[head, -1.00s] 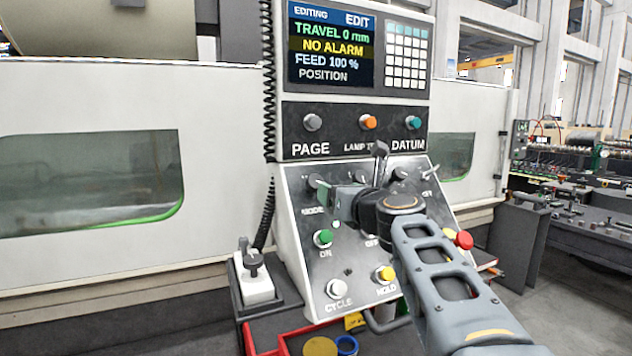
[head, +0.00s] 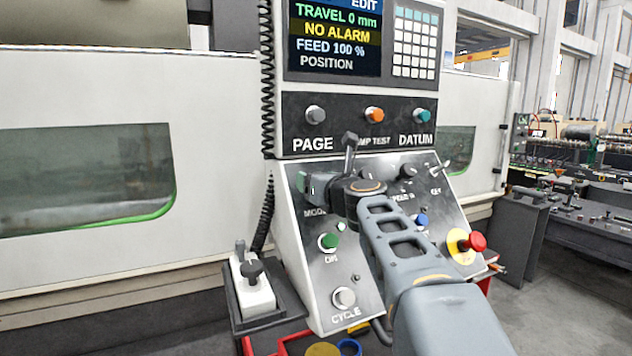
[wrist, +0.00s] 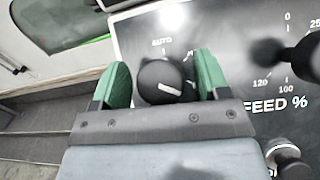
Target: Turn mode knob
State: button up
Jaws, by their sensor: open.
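The mode knob (wrist: 158,80) is round and black with a white mark on its face. The mark slants toward the right in the wrist view, while the AUTO label is above the knob. My gripper (wrist: 163,72) is open, with one green finger on each side of the knob; I cannot tell whether either finger touches it. In the head view my gripper (head: 315,187) is at the upper left of the sloped panel, above the partly covered MODE label, and hides most of the knob.
The sloped panel (head: 322,278) also carries a green ON button (head: 328,241), a CYCLE button (head: 344,298) and a red emergency button (head: 474,242). A joystick box (head: 256,293) stands at lower left. A dark feed knob (wrist: 268,53) is right of my gripper. The screen reads NO ALARM.

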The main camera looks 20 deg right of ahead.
jog(key=shift+d, duration=0.1)
jog(key=c, duration=0.9)
